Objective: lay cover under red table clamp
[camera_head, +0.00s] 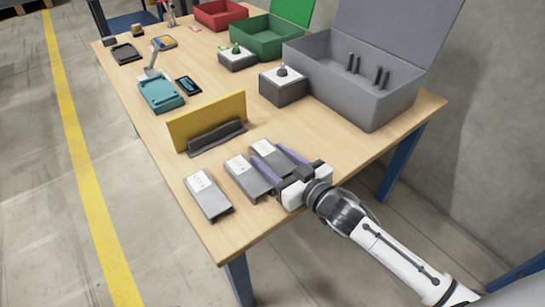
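Several grey covers with white labels lie in a row at the table's near end: the left cover (208,196), the middle cover (246,177) and the right cover (264,148). My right gripper (266,153) has its two purple fingers along either side of the right cover. Whether the fingers press on it, or whether it is off the table, I cannot tell. A small red item with an upright part (171,15), which looks like the red table clamp, stands at the far end, too small to make out its opening. My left gripper is out of view.
A yellow upright panel (206,119) stands behind the covers. A teal fixture with a raised lever (161,95) is farther left. A large grey open box (365,104), a green box (266,41) and a red box (221,15) line the right side. The table's middle is partly clear.

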